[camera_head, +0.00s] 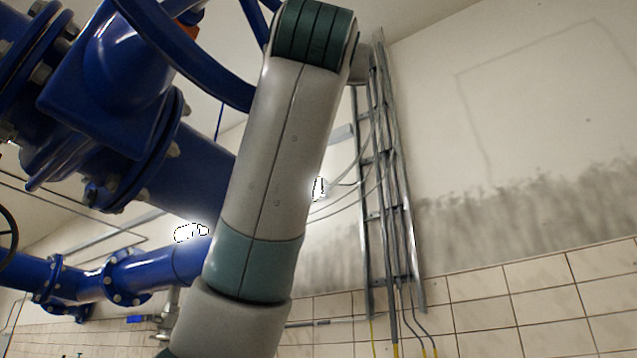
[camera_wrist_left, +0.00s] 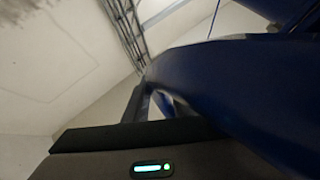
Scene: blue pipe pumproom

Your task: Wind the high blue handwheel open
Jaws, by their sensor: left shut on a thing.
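The high blue handwheel shows as a thick curved rim (camera_head: 185,52) at the top of the head view, in front of the blue valve body (camera_head: 108,95). Its rim (camera_wrist_left: 235,85) fills the right and middle of the left wrist view, very close to the camera. My left gripper (camera_wrist_left: 158,112) is shut on that rim; its dark housing with a green light lies along the bottom of the wrist view. In the head view my arm rises through the middle and the gripper itself is out of frame. The right gripper is in neither view.
A large blue flanged pipe (camera_head: 190,170) runs behind my arm, with a lower blue pipe (camera_head: 140,272) at the left. A metal cable ladder (camera_head: 375,190) with cables stands on the wall, right of my arm. The stained, part-tiled wall at the right has clear space before it.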

